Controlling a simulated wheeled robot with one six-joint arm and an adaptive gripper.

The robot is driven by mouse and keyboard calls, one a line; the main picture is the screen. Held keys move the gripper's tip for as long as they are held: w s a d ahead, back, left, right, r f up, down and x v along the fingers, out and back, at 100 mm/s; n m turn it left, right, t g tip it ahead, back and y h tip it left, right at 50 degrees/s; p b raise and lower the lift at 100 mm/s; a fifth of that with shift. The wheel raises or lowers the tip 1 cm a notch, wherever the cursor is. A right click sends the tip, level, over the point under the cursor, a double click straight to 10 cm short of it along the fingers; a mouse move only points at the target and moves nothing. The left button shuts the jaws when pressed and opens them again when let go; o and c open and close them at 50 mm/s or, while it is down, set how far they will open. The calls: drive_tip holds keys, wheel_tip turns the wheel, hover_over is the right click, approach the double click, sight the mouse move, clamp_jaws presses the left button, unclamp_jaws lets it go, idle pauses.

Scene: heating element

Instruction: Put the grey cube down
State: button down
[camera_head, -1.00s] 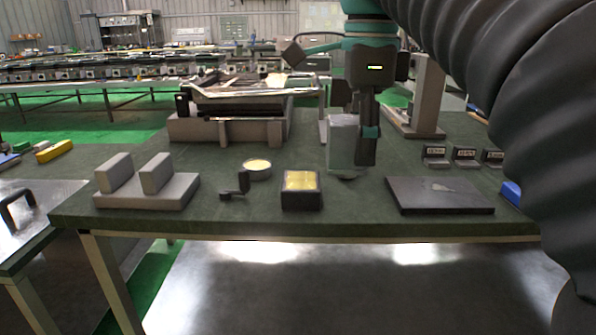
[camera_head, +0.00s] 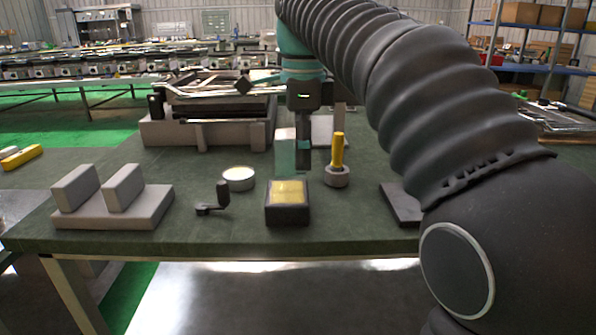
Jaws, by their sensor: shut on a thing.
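The grey cube (camera_head: 285,148) is a pale, upright block held at my gripper (camera_head: 297,162). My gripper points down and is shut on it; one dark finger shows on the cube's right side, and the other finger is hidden. The cube appears behind the black box with the yellow top (camera_head: 288,192). Whether its lower end touches the table or hangs above it I cannot tell.
A yellow-handled tool (camera_head: 337,155) stands close to the right of my gripper. A round tin (camera_head: 239,178), a small black bracket (camera_head: 216,200) and a grey two-block fixture (camera_head: 110,212) lie left. A dark plate (camera_head: 398,202) is partly hidden by my arm.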

drive_tip(key=shift+w+a+f, duration=0.35)
drive_tip(key=shift+w+f, duration=0.05)
drive_tip(key=shift+w, duration=0.2)
drive_tip(key=shift+f+b, duration=0.5)
drive_tip(key=shift+f, duration=1.5)
drive_tip(key=shift+f, duration=0.1)
drive_tip(key=shift+c, duration=1.9)
unclamp_jaws()
wheel_tip(320, 180, up, 6)
drive_tip(key=shift+f+p, duration=0.15)
drive_tip(key=shift+p, duration=0.6)
drive_tip(key=shift+r, duration=1)
